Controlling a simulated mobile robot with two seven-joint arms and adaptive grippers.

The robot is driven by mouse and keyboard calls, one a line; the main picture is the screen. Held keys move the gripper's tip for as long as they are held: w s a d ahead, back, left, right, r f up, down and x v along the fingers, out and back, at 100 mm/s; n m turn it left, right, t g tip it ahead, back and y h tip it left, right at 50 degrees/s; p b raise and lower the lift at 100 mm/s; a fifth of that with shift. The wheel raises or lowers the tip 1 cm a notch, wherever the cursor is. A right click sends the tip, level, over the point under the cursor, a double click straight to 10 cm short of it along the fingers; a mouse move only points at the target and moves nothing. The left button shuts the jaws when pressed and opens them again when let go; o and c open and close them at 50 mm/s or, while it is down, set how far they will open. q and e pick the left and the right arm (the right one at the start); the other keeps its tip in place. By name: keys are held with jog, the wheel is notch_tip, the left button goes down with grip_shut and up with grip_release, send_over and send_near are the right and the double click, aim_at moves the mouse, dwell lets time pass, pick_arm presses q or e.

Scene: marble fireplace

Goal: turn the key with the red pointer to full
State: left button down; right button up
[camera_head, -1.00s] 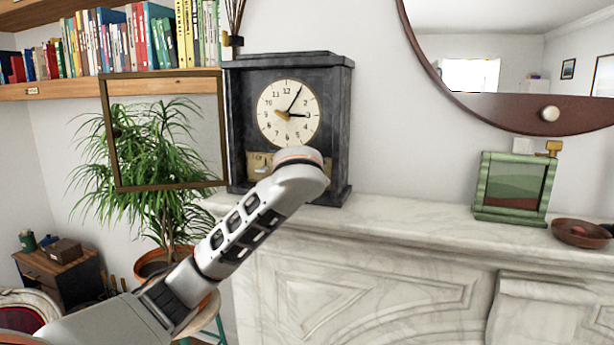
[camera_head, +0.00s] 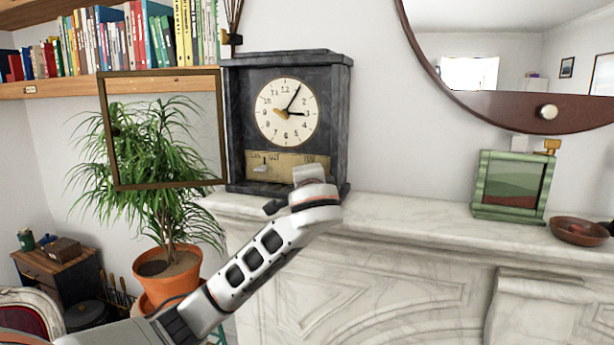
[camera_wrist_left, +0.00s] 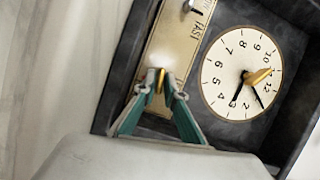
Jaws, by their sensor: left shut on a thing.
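The dark stone mantel clock (camera_head: 236,120) stands on the marble mantel. Its brass panel (camera_head: 289,163) is below the white dial and also shows in the wrist view (camera_wrist_left: 172,40). My left gripper (camera_wrist_left: 159,80) is at the panel, its teal fingers shut on a small brass piece (camera_wrist_left: 161,83), seemingly the key. In the head view my left wrist hides the fingertips and the panel's lower right part. I cannot make out the red pointer or its direction. My right gripper is in neither view.
A small silver lever (camera_head: 261,168) stands at the panel's left side. The clock's glazed door (camera_head: 112,160) is swung open to the left, in front of a potted plant (camera_head: 168,270). A green picture frame (camera_head: 487,195) and a brown bowl (camera_head: 577,231) are on the mantel's right.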

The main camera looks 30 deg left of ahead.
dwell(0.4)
pick_arm(q)
jog(key=c, duration=2.2)
grip_release()
jog(key=shift+a, duration=0.1)
jog(key=shift+s+d, duration=0.25)
jog(key=shift+d, duration=0.1)
jog(key=v, duration=1.1)
jog(key=shift+s, duration=0.15)
